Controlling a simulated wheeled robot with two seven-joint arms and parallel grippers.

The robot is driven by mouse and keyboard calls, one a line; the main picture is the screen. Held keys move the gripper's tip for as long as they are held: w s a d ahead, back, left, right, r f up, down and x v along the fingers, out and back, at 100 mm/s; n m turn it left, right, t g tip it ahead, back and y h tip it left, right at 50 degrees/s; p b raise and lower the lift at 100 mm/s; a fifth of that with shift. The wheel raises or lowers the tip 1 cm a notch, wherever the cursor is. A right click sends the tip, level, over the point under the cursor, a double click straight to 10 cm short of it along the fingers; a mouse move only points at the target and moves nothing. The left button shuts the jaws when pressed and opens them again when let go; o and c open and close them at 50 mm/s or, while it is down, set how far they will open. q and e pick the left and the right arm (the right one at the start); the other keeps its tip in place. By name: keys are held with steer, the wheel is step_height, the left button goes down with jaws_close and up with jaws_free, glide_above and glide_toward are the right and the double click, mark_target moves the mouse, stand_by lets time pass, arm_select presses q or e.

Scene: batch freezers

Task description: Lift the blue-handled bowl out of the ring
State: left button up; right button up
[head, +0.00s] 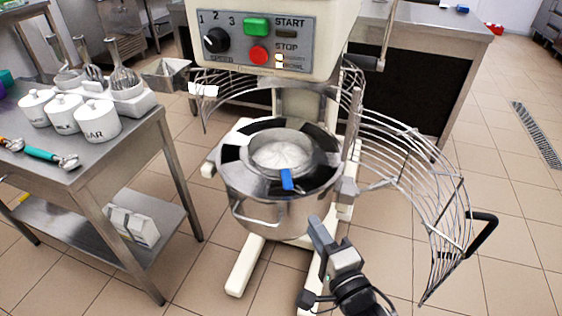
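The blue-handled bowl (303,155) is a steel bowl with pale contents, seated in the middle of the mixer. Its blue handle (287,179) points toward me. The ring (236,154), black and silver in segments, surrounds it on top of a large steel mixer bowl (265,205). My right gripper (316,224) is in front of the large bowl, below and to the right of the blue handle and apart from the handle in the picture. Its fingers overlap in this view, so their opening is unclear. My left gripper is out of view.
The wire guard (425,185) stands swung open to the right. The mixer's control panel (258,38) overhangs the bowl. A steel table (90,165) at left holds white canisters (97,122) and scoops. Floor is free at lower right.

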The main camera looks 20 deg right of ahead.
glide_toward(288, 178)
steer(key=w, duration=0.4)
steer(key=shift+w+a+f, duration=0.3)
steer(key=shift+a+f, duration=0.05)
steer(key=shift+w+a, duration=0.1)
steer(key=shift+w, duration=2.65)
jaws_close()
steer(key=shift+r, duration=0.3)
